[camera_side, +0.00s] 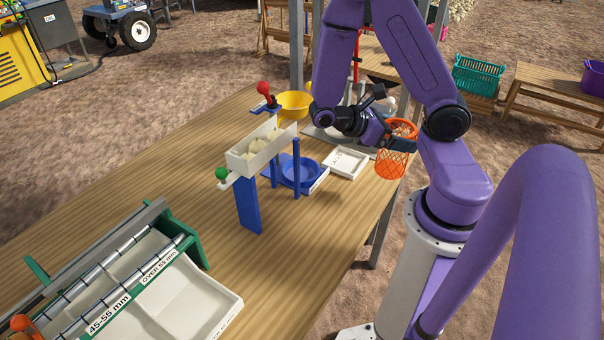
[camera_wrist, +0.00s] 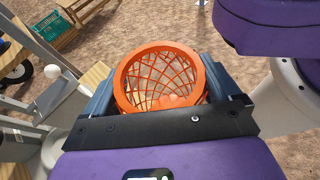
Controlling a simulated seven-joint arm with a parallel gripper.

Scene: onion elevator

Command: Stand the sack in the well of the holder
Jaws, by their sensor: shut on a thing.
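The sack (camera_side: 392,163) is an orange net bag with a stiff round orange rim. It hangs upright in my gripper (camera_side: 398,143), above the right edge of the table. In the wrist view the sack (camera_wrist: 160,62) sits mouth-up between the two dark blue-grey fingers of my gripper (camera_wrist: 162,88), which are shut on its rim from both sides. Pale pinkish things show through the mesh low in it. The holder appears to be the blue stand with a round blue well (camera_side: 302,172), left of the sack and apart from it. The well looks empty, partly hidden by a blue post.
A white trough (camera_side: 258,150) with pale lumps stands on blue legs, beside red and green knobs. A white tray (camera_side: 347,162) lies between the well and sack. A yellow bowl (camera_side: 294,104) stands behind. A sorting rack (camera_side: 120,275) fills the front left. The front middle table is clear.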

